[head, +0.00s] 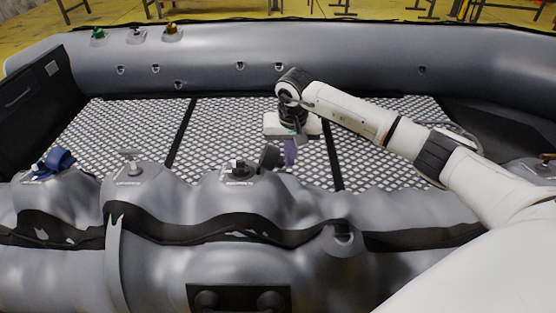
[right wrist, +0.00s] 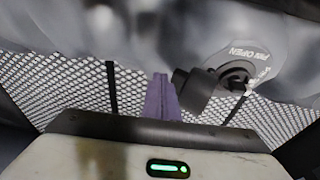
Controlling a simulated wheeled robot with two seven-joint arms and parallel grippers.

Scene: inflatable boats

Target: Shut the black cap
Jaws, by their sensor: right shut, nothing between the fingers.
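The black cap (head: 269,155) stands up on its hinge to the right of its valve (head: 240,171) on the near grey tube. It is open, and the valve mouth is uncovered. In the right wrist view the black cap (right wrist: 195,91) hangs beside the valve (right wrist: 236,79), which carries "OPEN" lettering around it. My right gripper (head: 290,153) has purple fingers, shut and empty, just to the right of the cap. In the right wrist view the fingers (right wrist: 161,97) are just left of the cap; I cannot tell whether they touch it. My left gripper is not in view.
A blue cap (head: 57,160) and a grey valve (head: 130,169) sit farther left on the near tube. Green (head: 98,34), white (head: 136,33) and gold (head: 172,30) caps sit on the far tube. The patterned floor (head: 230,135) between the tubes is clear.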

